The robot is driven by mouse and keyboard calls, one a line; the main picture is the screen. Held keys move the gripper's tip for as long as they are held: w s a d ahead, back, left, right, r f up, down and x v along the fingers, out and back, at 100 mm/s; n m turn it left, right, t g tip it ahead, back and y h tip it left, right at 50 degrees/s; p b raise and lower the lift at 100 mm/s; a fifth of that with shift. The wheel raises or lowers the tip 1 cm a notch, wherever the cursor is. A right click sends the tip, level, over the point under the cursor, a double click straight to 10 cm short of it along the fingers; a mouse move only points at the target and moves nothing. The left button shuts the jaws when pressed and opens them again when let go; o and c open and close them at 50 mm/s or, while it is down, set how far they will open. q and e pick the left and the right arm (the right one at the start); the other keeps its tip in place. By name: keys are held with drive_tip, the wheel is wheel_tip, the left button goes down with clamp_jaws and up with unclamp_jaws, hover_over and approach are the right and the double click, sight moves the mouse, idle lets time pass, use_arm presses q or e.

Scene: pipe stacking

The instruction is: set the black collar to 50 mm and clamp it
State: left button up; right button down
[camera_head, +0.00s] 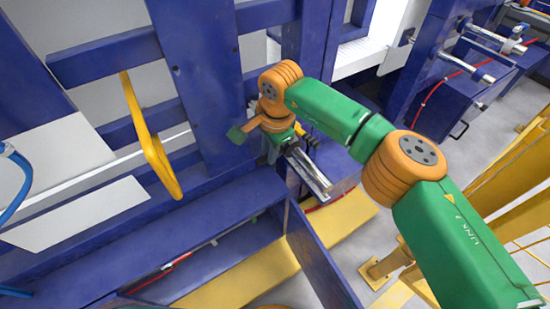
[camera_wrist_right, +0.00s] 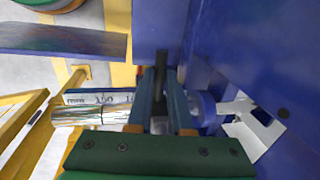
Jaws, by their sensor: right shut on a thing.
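My right gripper (camera_head: 272,150) is at the blue frame in the head view, beside the inner end of a chrome rod (camera_head: 312,178). In the right wrist view its two fingers (camera_wrist_right: 161,95) are shut on a narrow black part, which I take to be the black collar (camera_wrist_right: 160,76). Most of the collar is hidden by the fingers. The chrome rod (camera_wrist_right: 78,116) runs out to the left of the fingers. The 50 mark is hidden. My left gripper is not in view.
A blue round part (camera_wrist_right: 206,106) sits close to the right of the fingers. Blue beams (camera_head: 200,90) stand close to the left of and behind my gripper. A yellow handle (camera_head: 150,140) hangs farther left. A second station with chrome rods (camera_head: 470,65) is at the upper right.

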drive_tip(key=shift+w, duration=0.1)
drive_tip(key=c, duration=0.8)
unclamp_jaws()
drive_tip(key=shift+c, duration=0.2)
wheel_tip(320, 180, up, 7)
drive_tip(key=s, duration=0.1)
drive_tip(key=shift+d+p, duration=0.35)
drive_tip(key=shift+d, duration=0.05)
drive_tip(key=shift+s, duration=0.1)
